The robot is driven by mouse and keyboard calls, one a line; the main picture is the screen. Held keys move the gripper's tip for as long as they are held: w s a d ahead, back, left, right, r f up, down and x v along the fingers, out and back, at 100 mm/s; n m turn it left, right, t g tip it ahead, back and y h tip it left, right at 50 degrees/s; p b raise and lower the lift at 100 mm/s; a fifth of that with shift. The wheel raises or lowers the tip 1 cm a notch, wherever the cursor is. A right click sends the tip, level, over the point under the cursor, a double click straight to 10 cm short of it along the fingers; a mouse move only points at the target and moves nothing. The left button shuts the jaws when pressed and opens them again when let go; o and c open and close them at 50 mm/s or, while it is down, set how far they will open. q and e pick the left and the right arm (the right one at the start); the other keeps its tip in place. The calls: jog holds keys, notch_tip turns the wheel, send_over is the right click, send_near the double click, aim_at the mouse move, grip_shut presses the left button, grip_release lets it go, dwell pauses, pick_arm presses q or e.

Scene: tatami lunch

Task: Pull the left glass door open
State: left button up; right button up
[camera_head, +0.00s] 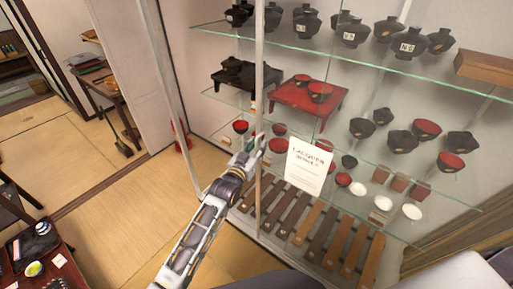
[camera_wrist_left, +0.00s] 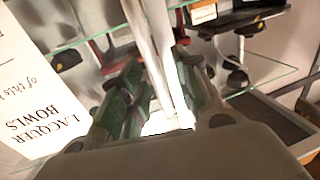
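The left glass door belongs to the tall display case. A slim pale metal upright (camera_head: 260,60) runs down the case front; I cannot tell whether it is the door's edge or its handle. My left gripper (camera_head: 256,147) is at this upright, at mid height of the case. In the left wrist view, the green-padded fingers (camera_wrist_left: 165,95) stand apart on both sides of a pale bar (camera_wrist_left: 157,40). I see no clear squeeze on it. Another slim metal upright (camera_head: 168,70) stands further left. My right gripper is out of view.
Glass shelves (camera_head: 350,60) carry black and red lacquer bowls. A white "Lacquer Bowls" sign (camera_head: 308,166) is right of my gripper. Wooden strips (camera_head: 310,232) lie at the case bottom. Tatami floor (camera_head: 125,210) is clear to the left; a low tray table (camera_head: 70,262) is lower left.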

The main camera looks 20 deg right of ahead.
pick_arm(q)
jog(key=v, duration=1.2)
dwell(0.6)
dwell(0.5)
